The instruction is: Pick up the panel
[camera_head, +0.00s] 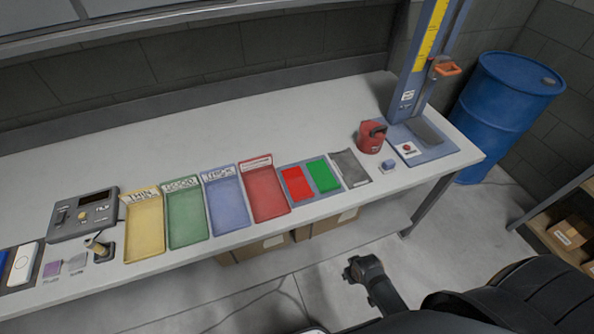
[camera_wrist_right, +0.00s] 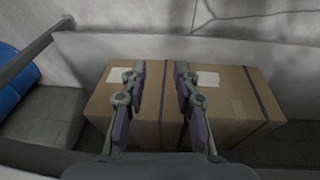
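No single thing is clearly the panel. A thin dark grey plate (camera_head: 349,168) lies flat on the workbench, right of the red tray. Between them lies a blue-grey board (camera_head: 310,179) with a red and a green rectangle on it. My right gripper (camera_wrist_right: 160,70) is open and empty in the right wrist view, its two fingers apart over cardboard boxes. It is away from the bench top things. My left gripper is not in view.
The workbench (camera_head: 290,112) has a row of yellow, green, blue and red trays (camera_head: 265,190). A red object (camera_head: 370,139) and a blue stand (camera_head: 420,140) are at its right end. A blue barrel (camera_head: 505,105) stands beyond. Cardboard boxes (camera_wrist_right: 225,105) lie below the bench.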

